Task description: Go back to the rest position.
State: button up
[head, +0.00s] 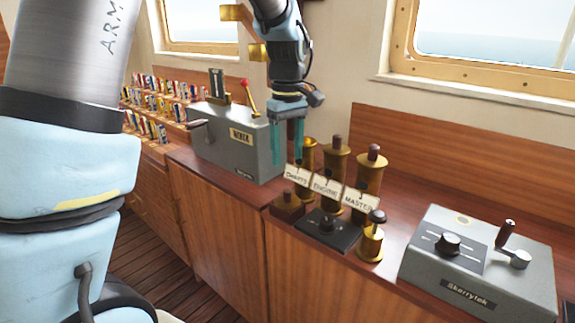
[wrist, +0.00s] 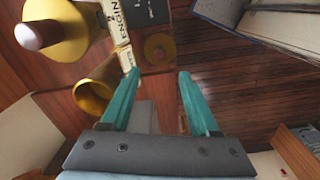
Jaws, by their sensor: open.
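My gripper (head: 287,145) hangs pointing down over the wooden console, its two teal fingers apart and empty. In the head view it is between the grey box with the red-knobbed lever (head: 235,140) and the brass posts (head: 335,165), slightly behind the tag reading ENGINE. In the wrist view my gripper (wrist: 157,85) shows its fingers spread with nothing between them. A brass post with a pale pink top (wrist: 45,35) and a brass cup-like part (wrist: 97,90) are to the left of the fingers there.
Brass posts with tags stand close to my gripper's right. Racks of small coloured items (head: 155,105) are at the left. Windows line the wall behind.

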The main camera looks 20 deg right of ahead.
jog(key=shift+r, duration=0.15)
jog(key=s+a+f+m, duration=0.2)
jog(key=a, duration=1.2)
jog(key=s+a+f+m+t, duration=0.1)
jog(key=s+a+f+m, duration=0.1)
jog(key=a, duration=1.3)
jog(key=shift+s+a+f+t+p, duration=0.2)
jog(key=shift+s+f+t+p, duration=0.1)
jog(key=shift+s+f+p, duration=0.25)
jog(key=shift+o, duration=0.2)
jog(key=shift+f, duration=0.1)
